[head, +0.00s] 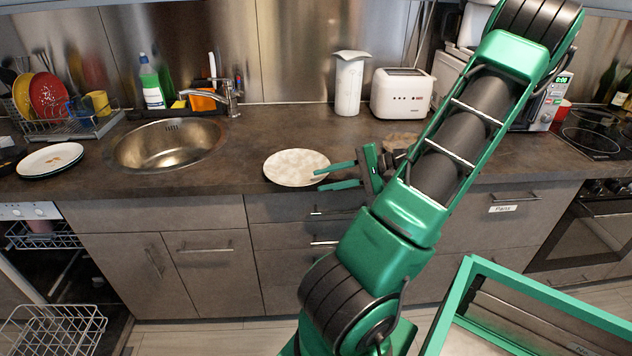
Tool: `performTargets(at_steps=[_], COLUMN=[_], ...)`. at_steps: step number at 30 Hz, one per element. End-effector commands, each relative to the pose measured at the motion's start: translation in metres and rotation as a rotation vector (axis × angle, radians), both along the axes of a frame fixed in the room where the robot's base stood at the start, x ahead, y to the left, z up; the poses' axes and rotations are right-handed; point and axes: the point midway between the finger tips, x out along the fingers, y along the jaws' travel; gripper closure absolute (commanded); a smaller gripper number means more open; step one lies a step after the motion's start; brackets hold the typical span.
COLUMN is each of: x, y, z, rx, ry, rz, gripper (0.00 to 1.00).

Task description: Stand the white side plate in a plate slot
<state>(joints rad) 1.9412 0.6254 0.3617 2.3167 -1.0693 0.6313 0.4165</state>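A white plate (297,167) with faint brownish marks lies flat on the dark counter, right of the sink. My gripper (317,180) is at its right edge with two green fingers apart. The upper finger overlaps the plate's right part in the picture; the lower finger is by its front right rim. I cannot tell whether they touch it. Another white plate (50,159) with food marks lies on a dark plate at the far left. A wire dish rack (75,128) behind it holds an upright red plate (48,94) and yellow plate (22,97).
The sink (168,145) and its faucet (229,95) lie between plate and rack. A white canister (349,84) and toaster (401,93) stand behind my gripper. Lower left, an open dishwasher (30,212) has a wire basket (52,330) pulled out.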

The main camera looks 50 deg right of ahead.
Motion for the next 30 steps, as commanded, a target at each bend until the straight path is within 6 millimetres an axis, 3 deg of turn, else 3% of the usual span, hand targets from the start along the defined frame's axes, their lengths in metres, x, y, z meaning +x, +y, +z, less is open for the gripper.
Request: performTargets(at_steps=[6,13,30], x=[-0.036,-0.060,-0.063], y=[-0.020,-0.032,-0.031], z=[0.015,0.025,0.027], rx=[-0.004,-0.001,-0.006], ry=[0.002,0.003,0.018], rz=[-0.004,-0.004,0.012], gripper=[0.73,0.73,0.73])
